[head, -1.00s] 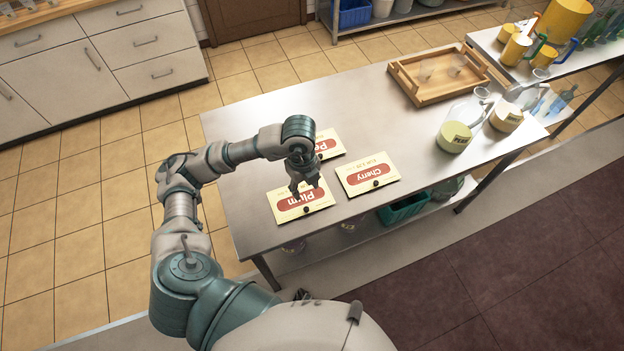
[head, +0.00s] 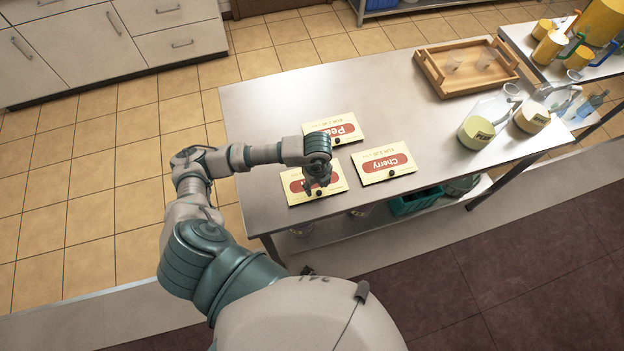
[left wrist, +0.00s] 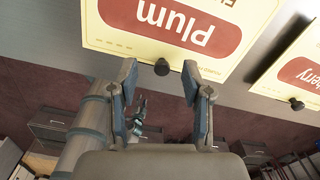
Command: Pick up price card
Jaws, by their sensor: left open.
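Three cream price cards with red labels lie on the steel table. The Plum card (head: 299,188) is nearest my left gripper, which covers its label in the head view. In the left wrist view the Plum card (left wrist: 140,45) fills the top, with a black knob (left wrist: 161,67) at its edge, ahead of and between the fingertips. The Cherry card (head: 384,164) lies to its right and also shows in the left wrist view (left wrist: 295,70). A third card, reading "Pe...", (head: 335,129) lies behind. My left gripper (head: 318,188) is open and empty, over the Plum card; contact cannot be told.
A wooden tray (head: 467,68) with small clear cups stands at the table's back right. Two jugs (head: 477,132) (head: 532,117) stand near the right end. Yellow pump containers (head: 552,46) are on another table. The table's (head: 270,110) back left is clear.

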